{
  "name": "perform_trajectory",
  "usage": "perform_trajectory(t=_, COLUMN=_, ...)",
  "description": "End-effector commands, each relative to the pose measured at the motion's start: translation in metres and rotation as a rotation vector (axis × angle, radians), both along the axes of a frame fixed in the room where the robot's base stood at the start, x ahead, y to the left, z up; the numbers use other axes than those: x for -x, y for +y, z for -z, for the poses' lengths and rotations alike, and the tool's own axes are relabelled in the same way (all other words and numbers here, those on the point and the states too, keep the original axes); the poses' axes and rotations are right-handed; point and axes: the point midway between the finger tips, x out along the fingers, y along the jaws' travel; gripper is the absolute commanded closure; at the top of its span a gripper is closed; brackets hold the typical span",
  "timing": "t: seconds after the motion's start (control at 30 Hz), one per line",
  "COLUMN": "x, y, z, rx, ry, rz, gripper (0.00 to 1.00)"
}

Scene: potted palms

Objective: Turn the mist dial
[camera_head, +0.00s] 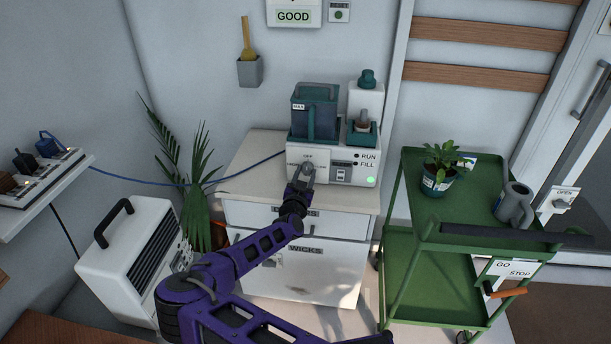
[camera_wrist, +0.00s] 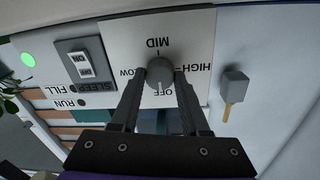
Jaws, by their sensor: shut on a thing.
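The mist dial (camera_wrist: 160,71) is a grey round knob on a white panel (camera_wrist: 118,38) marked OFF, LOW, MID and HIGH. The wrist view shows the panel upside down. A light mark on the knob appears to face OFF. My gripper (camera_wrist: 160,80) is shut on the dial, with one dark finger on each side of it. In the head view my gripper (camera_head: 306,172) is at the front of the white machine (camera_head: 359,173) and hides the dial. The machine carries a teal tank (camera_head: 314,122) and stands on a white cabinet (camera_head: 245,180).
A green trolley (camera_head: 470,235) with a potted plant (camera_head: 437,178) and a grey watering can (camera_head: 514,204) stands right. A white heater (camera_head: 125,250) and a palm (camera_head: 197,190) are left.

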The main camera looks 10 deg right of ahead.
Motion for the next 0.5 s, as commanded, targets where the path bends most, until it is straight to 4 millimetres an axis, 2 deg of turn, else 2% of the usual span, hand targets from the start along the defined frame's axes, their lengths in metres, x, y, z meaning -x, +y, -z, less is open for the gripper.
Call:
perform_trajectory(t=0.47, x=0.0005, y=-0.0013, z=0.0000, rx=0.017, ry=0.006, rz=0.002, gripper=1.00)
perform_trajectory(t=0.5, x=0.0005, y=-0.0012, z=0.0000, rx=0.017, ry=0.006, rz=0.002, gripper=0.53)
